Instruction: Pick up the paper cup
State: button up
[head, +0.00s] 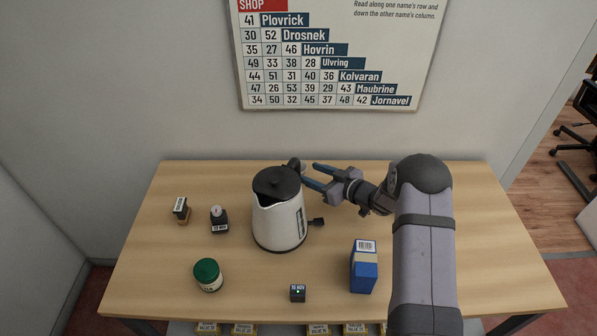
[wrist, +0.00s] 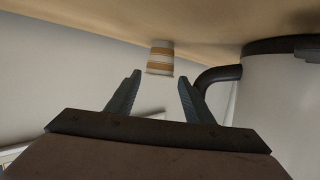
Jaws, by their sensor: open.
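The paper cup (wrist: 160,58) shows in the wrist view, white with tan bands, just beyond the fingertips and about midway between them. That view is upside down, with the tabletop along its top. The cup stands on the table, apart from the fingers. In the head view it is mostly hidden behind the kettle's handle. My gripper (head: 311,175) is open and empty, pointing left at the table's back, just right of the kettle. Its two fingers (wrist: 159,78) are spread in the wrist view.
A white kettle (head: 279,222) with black lid stands close by; its body (wrist: 282,95) fills the wrist view's right. A blue box (head: 364,275), small dark cube (head: 297,293), green-lidded jar (head: 208,276), dark labelled object (head: 219,222) and small box (head: 181,212) stand nearer the front and left.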

jog(key=shift+p+x, duration=0.7)
jog(key=shift+x, duration=1.15)
jog(key=c, duration=0.6)
jog(key=shift+r, duration=0.2)
jog(key=shift+c, duration=0.2)
notch_tip(320, 180, up, 18)
jog(key=b, duration=0.4)
